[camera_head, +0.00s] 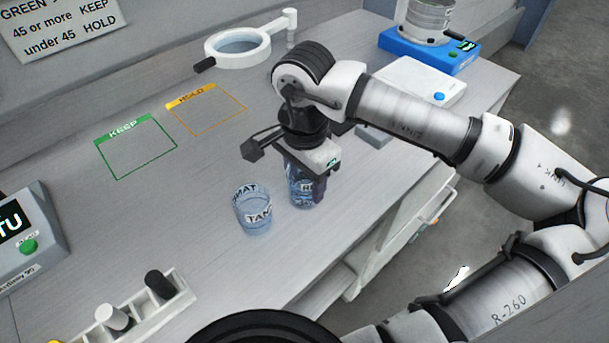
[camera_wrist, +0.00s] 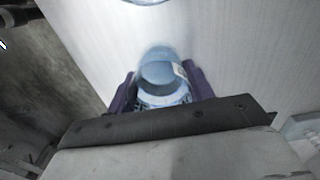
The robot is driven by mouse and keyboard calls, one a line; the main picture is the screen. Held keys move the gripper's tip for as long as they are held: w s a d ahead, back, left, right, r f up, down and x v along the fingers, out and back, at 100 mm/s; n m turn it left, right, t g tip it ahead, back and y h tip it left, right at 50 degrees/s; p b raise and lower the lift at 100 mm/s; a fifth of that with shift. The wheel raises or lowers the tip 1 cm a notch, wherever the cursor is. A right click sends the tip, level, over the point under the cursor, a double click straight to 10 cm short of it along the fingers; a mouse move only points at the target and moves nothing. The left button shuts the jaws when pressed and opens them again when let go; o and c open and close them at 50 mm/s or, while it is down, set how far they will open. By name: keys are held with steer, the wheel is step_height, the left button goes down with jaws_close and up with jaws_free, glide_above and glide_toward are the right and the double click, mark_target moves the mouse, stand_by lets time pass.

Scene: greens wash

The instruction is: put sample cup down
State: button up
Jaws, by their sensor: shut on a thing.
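The sample cup (camera_head: 302,192) is a clear bluish cup with dark lettering, roughly upright on the right part of the bench top. My gripper (camera_head: 307,178) points down and is shut on it, hiding its upper part. In the wrist view the cup (camera_wrist: 161,75) sits between the two dark purple fingers of my gripper (camera_wrist: 162,91). I cannot tell whether its base touches the bench. A second clear cup marked TANK (camera_head: 254,212) stands just to its left, apart from it.
Green KEEP (camera_head: 136,149) and yellow HOLD (camera_head: 206,109) outlined squares lie empty at the back left. A ring magnifier (camera_head: 238,48), a white scale (camera_head: 420,82) and a blue-based device (camera_head: 428,48) stand behind. A white rack (camera_head: 135,318) is at front left.

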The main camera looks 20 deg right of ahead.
steer(key=shift+f+b, duration=0.25)
steer(key=shift+b, duration=0.05)
steer(key=o, duration=1)
steer(key=shift+r, duration=0.1)
steer(key=shift+r, duration=0.1)
